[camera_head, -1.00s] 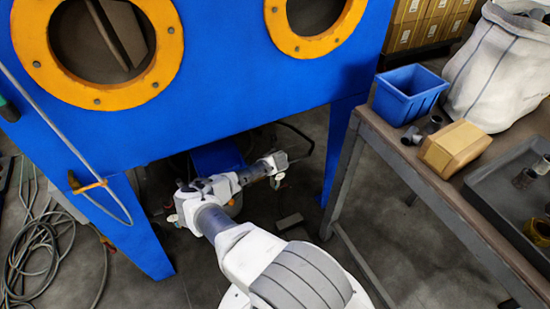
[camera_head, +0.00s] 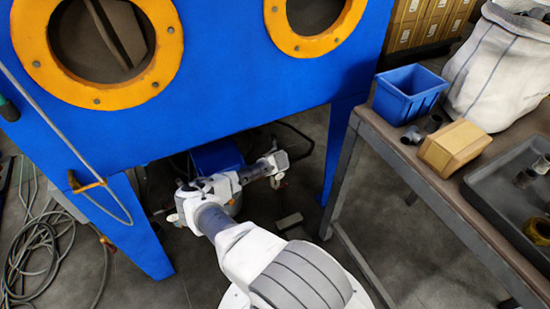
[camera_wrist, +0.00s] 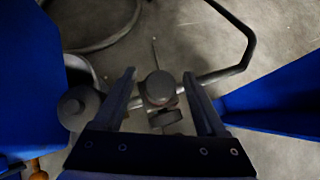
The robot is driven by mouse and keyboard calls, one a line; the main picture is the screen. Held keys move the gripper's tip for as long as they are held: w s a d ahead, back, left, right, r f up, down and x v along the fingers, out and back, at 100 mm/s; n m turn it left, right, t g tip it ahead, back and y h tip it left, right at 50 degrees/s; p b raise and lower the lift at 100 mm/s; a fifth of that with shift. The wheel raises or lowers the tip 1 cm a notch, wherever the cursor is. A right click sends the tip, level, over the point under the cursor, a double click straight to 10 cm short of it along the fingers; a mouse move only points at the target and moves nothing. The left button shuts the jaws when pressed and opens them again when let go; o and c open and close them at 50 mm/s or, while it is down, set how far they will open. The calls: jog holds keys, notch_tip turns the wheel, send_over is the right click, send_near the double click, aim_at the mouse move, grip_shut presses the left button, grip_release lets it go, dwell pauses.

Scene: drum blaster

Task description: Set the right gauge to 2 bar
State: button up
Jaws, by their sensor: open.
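My gripper (camera_wrist: 159,76) is open in the wrist view, one finger on each side of a dark round knob (camera_wrist: 158,88). The knob sits on a pipe fitting, with gaps to both fingers. Another dark round part (camera_wrist: 78,107) lies left of the left finger; I cannot tell if it is a gauge. No dial face or needle can be read. In the head view my gripper's end of the arm is under the blue cabinet (camera_head: 220,100), where a small pale round thing, possibly the right gauge (camera_head: 279,181), shows beside it.
Blue cabinet legs (camera_wrist: 275,95) stand to the sides, and a bent dark pipe (camera_wrist: 240,50) runs ahead. A workbench (camera_head: 440,185) with a blue bin (camera_head: 408,95) and a cardboard box (camera_head: 453,148) stands right. Hoses (camera_head: 35,250) lie on the floor at left.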

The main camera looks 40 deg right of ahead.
jog(key=p+v, duration=0.7)
jog(key=v, duration=1)
jog(key=shift+s+r, duration=0.15)
jog(key=shift+a, duration=0.1)
